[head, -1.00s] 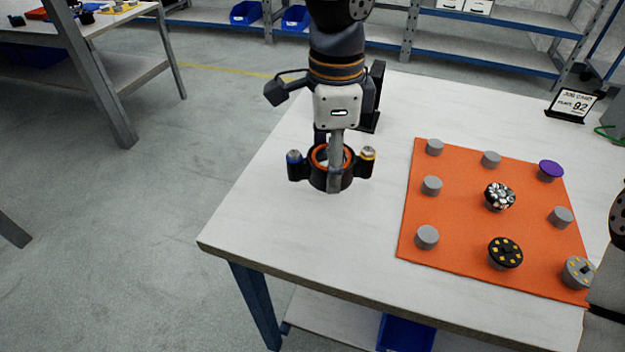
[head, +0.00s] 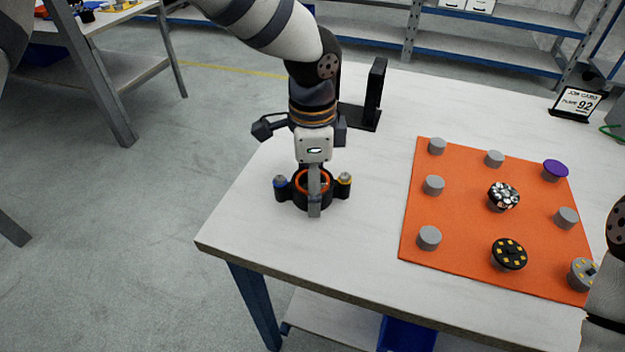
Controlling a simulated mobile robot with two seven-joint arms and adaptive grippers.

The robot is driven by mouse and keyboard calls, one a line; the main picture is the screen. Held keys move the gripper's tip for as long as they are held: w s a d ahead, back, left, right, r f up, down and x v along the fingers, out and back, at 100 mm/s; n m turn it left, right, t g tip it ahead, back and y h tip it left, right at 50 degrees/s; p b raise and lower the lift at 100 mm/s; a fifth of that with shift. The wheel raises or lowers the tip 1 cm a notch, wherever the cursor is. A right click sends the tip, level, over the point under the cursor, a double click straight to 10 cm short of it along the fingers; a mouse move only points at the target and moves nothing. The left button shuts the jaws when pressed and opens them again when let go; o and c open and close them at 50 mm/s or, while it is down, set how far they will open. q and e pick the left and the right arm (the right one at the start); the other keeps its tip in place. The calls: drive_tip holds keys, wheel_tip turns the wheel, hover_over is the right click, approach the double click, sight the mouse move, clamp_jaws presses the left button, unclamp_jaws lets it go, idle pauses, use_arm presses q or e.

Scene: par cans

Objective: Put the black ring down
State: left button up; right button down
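The black ring (head: 299,199) has an orange inner lining and two side lugs, one with a blue-banded silver tip and one with a yellow-banded tip. It is level, at or just above the white table (head: 370,225) near its left edge; I cannot tell whether it touches. My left gripper (head: 314,196) points straight down over it. One finger shows in front of the ring's near wall and the gripper looks shut on that wall; the other finger is mostly hidden. Part of my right arm shows at the right edge, but its gripper is out of view.
An orange mat (head: 465,232) to the right carries several grey pegs, a purple-topped one (head: 555,169) and a black disc with yellow marks (head: 509,254). A black stand (head: 374,95) is behind the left gripper. A job card (head: 577,102) stands at the back right. Table around the ring is clear.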

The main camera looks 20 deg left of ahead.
use_arm(q)
drive_tip(key=shift+r, duration=0.1)
wheel_tip(320, 180, up, 12)
drive_tip(key=shift+p, duration=0.4)
